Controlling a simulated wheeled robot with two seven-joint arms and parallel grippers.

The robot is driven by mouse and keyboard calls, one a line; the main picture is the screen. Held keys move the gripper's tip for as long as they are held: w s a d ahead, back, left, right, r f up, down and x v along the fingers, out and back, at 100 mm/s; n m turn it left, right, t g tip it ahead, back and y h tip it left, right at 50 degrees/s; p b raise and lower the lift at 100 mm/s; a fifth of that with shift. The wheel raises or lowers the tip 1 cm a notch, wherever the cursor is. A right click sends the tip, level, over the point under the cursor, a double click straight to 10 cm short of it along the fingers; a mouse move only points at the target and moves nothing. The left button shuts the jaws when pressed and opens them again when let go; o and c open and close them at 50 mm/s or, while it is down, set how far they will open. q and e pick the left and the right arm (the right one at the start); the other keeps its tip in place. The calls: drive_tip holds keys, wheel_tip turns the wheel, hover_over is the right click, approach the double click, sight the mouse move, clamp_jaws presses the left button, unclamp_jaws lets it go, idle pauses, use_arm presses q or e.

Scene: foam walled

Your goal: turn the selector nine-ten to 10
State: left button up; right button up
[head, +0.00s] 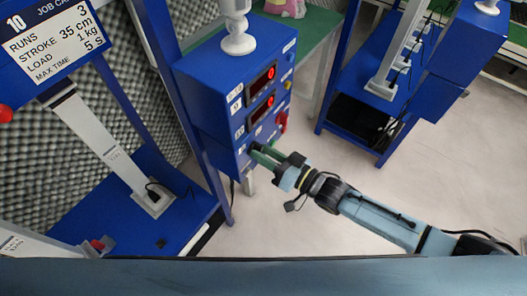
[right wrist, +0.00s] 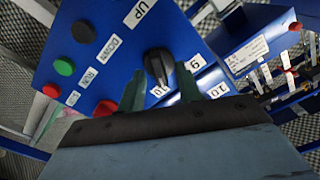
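The selector is a black knob (right wrist: 157,68) on the blue panel (right wrist: 105,60) in the right wrist view. A white label reading 9 (right wrist: 195,64) is to its right, and one that seems to read 10 (right wrist: 158,91) is just below it. The knob looks nearly upright in the picture; its exact setting is unclear. My right gripper (right wrist: 161,74) is open, its green fingers on either side of the knob; contact cannot be told. In the head view my right gripper (head: 264,153) is at the lower front of the blue control box (head: 220,85), hiding the selector. My left gripper is not in view.
A green button (right wrist: 64,66), red buttons (right wrist: 105,108) and a black button (right wrist: 83,31) share the panel. The box has two red displays (head: 262,78). A job card (head: 50,38) hangs at upper left. A blue stand (head: 375,70) is at right; bare floor lies between.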

drive_tip(key=v, duration=1.2)
drive_tip(key=shift+s+d, duration=0.2)
drive_tip(key=shift+d, duration=0.1)
